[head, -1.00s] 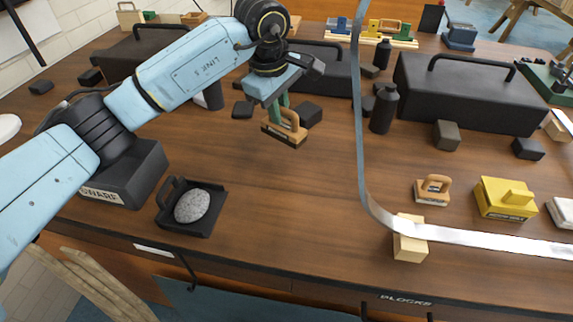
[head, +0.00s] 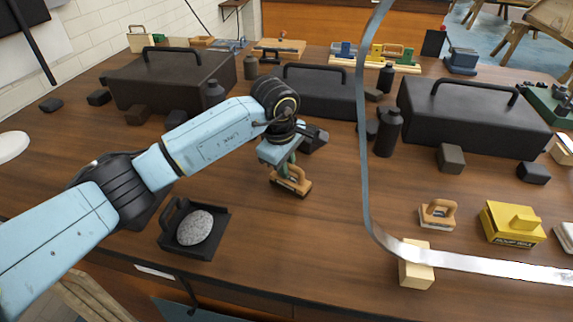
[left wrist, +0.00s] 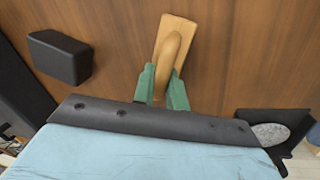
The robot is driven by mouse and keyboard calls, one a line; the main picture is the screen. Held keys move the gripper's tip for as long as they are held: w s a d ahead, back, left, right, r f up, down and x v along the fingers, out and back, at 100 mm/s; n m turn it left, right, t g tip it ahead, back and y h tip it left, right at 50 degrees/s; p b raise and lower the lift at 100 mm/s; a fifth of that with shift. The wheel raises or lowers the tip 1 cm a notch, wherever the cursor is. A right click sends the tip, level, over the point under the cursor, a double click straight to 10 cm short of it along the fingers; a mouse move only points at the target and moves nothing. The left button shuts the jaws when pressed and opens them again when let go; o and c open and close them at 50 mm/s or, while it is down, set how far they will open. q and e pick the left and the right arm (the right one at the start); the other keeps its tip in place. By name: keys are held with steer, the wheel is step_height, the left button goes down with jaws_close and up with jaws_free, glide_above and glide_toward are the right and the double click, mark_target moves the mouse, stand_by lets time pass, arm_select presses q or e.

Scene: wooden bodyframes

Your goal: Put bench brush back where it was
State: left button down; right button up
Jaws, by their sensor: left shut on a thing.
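The bench brush (head: 294,187) is a small tan wooden block with a looped handle and a dark lower edge. My left gripper (head: 286,168) is shut on its handle over the middle of the table. I cannot tell whether its underside touches the wood. In the left wrist view, the brush (left wrist: 176,32) sticks out between the green fingers of my left gripper (left wrist: 163,85), which partly cover it. A similar small wooden handled block (head: 437,215) stands at the right, apart from the gripper. My right gripper is not in view.
A black tray (head: 217,243) with a grey stone (head: 195,228) sits at the near left. A curved metal strip (head: 364,150) runs down and rightward past a wooden block (head: 416,266). A yellow box (head: 512,224) is at the right. Black cases (head: 470,112) line the back.

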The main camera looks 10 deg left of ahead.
arm_select(q)
steer(key=shift+f, duration=0.15)
steer(key=c, duration=1.4)
jaws_free()
steer(key=shift+c, duration=0.2)
step_height(320, 180, up, 12)
steer(key=s, duration=0.2)
steer(key=shift+s+a, duration=0.15)
steer(key=shift+a, duration=0.3)
